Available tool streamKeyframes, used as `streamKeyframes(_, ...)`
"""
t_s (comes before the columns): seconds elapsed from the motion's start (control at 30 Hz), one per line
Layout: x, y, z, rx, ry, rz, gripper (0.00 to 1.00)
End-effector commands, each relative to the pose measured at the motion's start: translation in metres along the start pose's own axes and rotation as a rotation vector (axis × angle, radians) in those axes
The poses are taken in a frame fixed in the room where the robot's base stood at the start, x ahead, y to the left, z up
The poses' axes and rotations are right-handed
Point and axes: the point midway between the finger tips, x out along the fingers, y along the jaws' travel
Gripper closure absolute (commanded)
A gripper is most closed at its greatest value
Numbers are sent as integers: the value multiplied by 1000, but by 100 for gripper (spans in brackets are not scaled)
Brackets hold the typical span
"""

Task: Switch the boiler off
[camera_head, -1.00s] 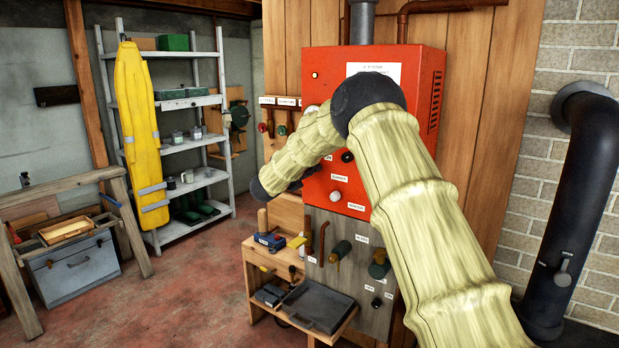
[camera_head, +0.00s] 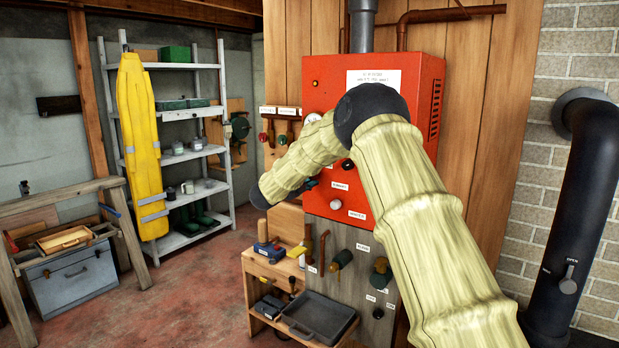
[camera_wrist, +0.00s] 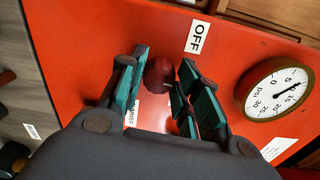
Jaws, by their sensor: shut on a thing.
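The boiler (camera_head: 330,80) is a red metal cabinet on a plank wall, with a white label on its front. In the wrist view, a dark red knob (camera_wrist: 160,72) on the red panel (camera_wrist: 90,45) sits between the teal-padded fingers of my gripper (camera_wrist: 162,92), which is shut on it. An "OFF" label (camera_wrist: 197,37) is just beyond the knob, and a label partly hidden by the fingers seems to read "BURNER". In the head view my arm covers much of the boiler front and hides the knob.
A round pressure gauge (camera_wrist: 275,90) is right of the fingers in the wrist view. A black pipe (camera_head: 590,200) runs at the right.

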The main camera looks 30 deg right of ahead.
Motion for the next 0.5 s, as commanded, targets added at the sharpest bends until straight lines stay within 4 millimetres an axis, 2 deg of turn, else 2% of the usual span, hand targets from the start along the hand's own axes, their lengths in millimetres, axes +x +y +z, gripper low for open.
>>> streamKeyframes(0.5, 0, 0, 1, -114, -2, 0, 91)
